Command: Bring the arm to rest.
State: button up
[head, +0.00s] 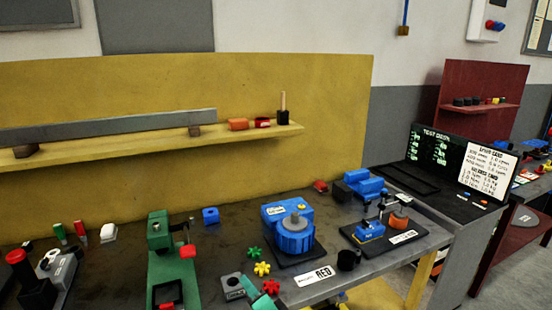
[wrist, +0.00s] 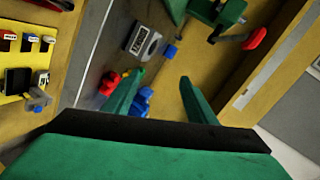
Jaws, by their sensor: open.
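My gripper (wrist: 161,76) shows in the wrist view as two green fingers set apart, with clear space between them. It is open and holds nothing. Behind the fingertips, beyond the gap, lie small blue and red parts and the bench surface; I cannot tell how far below they are.
The grey workbench (head: 130,250) carries a green fixture with a red handle (head: 188,251), a blue round unit (head: 292,236), coloured gears (head: 262,269) and a dark plate with blue parts (head: 413,249). A yellow back panel (head: 290,85) with a shelf (head: 110,149) stands behind.

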jog(key=s+f+t+h, duration=0.1)
jog(key=s+f+h, duration=0.1)
jog(key=s+f, duration=0.45)
jog(key=s+f+t+h, duration=0.1)
jog(key=s+f+h, duration=0.15)
jog(key=s, duration=0.75)
jog(key=s+f+t+h, duration=0.1)
jog(key=s+f, duration=0.4)
jog(key=s, duration=0.3)
jog(key=s+d+r+n, duration=0.1)
jog(key=s+d+n, duration=0.1)
jog(key=s, duration=0.5)
jog(key=s+d+n, duration=0.2)
jog(key=s+n, duration=0.1)
jog(key=s, duration=0.4)
jog(key=s+d+r+n+h, duration=0.1)
jog(key=s+d+n, duration=0.1)
jog(key=s, duration=0.6)
jog(key=shift+d+r+n, duration=0.25)
jog(key=shift+r+n, duration=0.05)
jog(key=shift+n, duration=0.5)
